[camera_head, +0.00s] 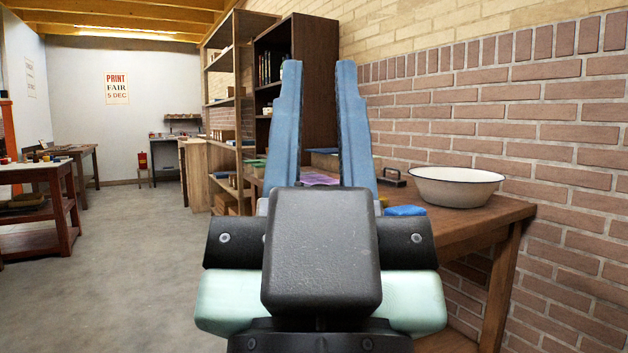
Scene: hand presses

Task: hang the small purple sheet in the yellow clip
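My gripper (319,68) is in the middle of the view, its two blue fingers pointing up and apart. It is open, and nothing shows held between the fingers. A small flat purple sheet (319,178) shows through the gap between the fingers. It lies on the wooden bench beyond my gripper, partly hidden by the fingers. Nothing shows them touching. I cannot make out a yellow clip in this view.
The wooden bench (478,222) runs along the brick wall at the right. A white basin (457,187), a blue block (405,211) and a dark handled object (392,178) stand on it. Shelves (226,120) rise behind. The grey floor (135,265) at the left is clear.

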